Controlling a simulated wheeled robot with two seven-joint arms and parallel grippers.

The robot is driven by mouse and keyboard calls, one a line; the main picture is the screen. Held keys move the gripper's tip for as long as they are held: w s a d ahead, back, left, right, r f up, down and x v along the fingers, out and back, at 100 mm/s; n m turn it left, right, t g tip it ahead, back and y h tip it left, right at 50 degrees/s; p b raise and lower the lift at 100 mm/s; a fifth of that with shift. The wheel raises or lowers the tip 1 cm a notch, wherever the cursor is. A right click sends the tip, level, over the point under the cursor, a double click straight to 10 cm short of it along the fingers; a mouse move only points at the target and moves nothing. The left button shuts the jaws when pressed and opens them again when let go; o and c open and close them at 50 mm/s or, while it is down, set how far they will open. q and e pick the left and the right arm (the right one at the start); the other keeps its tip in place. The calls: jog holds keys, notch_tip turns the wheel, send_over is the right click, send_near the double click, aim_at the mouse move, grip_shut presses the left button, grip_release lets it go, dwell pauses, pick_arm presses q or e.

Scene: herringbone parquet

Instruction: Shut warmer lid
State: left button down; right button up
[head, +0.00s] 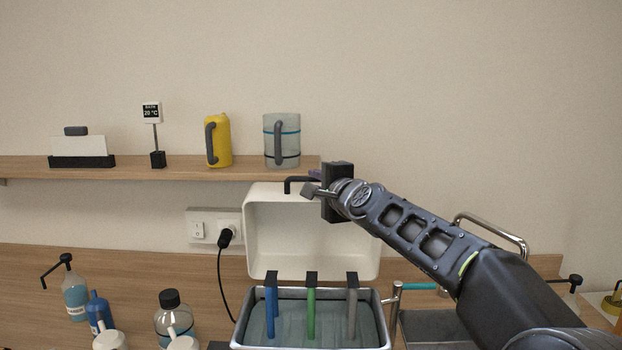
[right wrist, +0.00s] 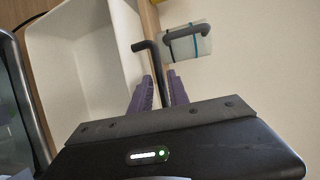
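The warmer is a metal-rimmed bath (head: 383,322) at the bottom centre of the head view. Its white lid (head: 310,235) stands open, upright behind the bath, with its hollow inside facing me; it also fills the left of the right wrist view (right wrist: 85,70). A black bar handle (head: 292,184) sits at the lid's top edge and shows in the right wrist view (right wrist: 160,68). My right gripper (head: 314,181) is at this handle; its purple fingers (right wrist: 158,92) lie close on both sides of the bar and look shut on it. My left gripper is out of view.
Blue (head: 271,300), green (head: 311,310) and grey (head: 351,310) sticks with black tops stand in the bath. A shelf behind holds a yellow jug (head: 220,140) and a clear jug (head: 282,145). A plugged black cable (head: 221,280) hangs left of the lid. Bottles (head: 172,315) stand at lower left.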

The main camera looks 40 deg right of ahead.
aim_at(312, 180)
jog(key=shift+x, duration=1.85)
grip_shut()
